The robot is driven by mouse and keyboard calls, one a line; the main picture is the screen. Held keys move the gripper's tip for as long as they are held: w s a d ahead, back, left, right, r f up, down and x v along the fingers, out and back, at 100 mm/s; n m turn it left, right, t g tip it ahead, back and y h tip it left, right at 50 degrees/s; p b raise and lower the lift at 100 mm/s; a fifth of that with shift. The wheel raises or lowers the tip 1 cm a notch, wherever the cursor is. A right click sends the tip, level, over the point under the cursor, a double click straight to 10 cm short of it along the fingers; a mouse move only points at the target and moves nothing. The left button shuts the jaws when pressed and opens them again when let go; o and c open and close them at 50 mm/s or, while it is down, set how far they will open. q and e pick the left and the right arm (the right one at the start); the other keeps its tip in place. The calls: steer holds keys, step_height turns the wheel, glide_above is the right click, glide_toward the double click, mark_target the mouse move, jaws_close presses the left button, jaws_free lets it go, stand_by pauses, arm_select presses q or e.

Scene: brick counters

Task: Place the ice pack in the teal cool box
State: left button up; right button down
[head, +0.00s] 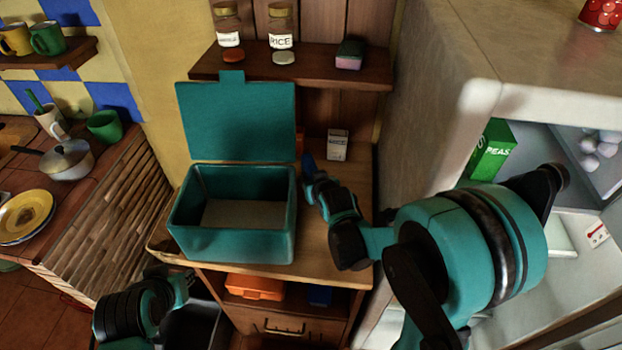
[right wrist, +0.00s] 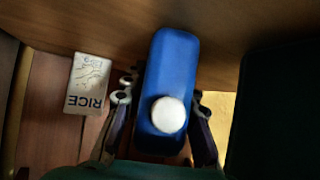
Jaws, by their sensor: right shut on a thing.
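The teal cool box (head: 232,246) stands on the wooden counter with its lid (head: 237,120) raised at the back. Its inside looks empty, with a pale floor. My right gripper (head: 315,182) is just right of the box, shut on the blue ice pack (head: 308,162). In the right wrist view the ice pack (right wrist: 172,70) is a rounded blue block with a white cap, between the fingers. In the head view it is mostly hidden by the gripper.
A rice box (head: 337,145) stands behind the gripper on the counter. A shelf (head: 300,70) with jars and a sponge (head: 349,54) hangs above. The open fridge (head: 470,75) with a green peas box (head: 490,150) is at the right. An orange container (head: 255,287) sits below the counter.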

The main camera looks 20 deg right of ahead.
steer(key=c, duration=1.2)
jaws_free()
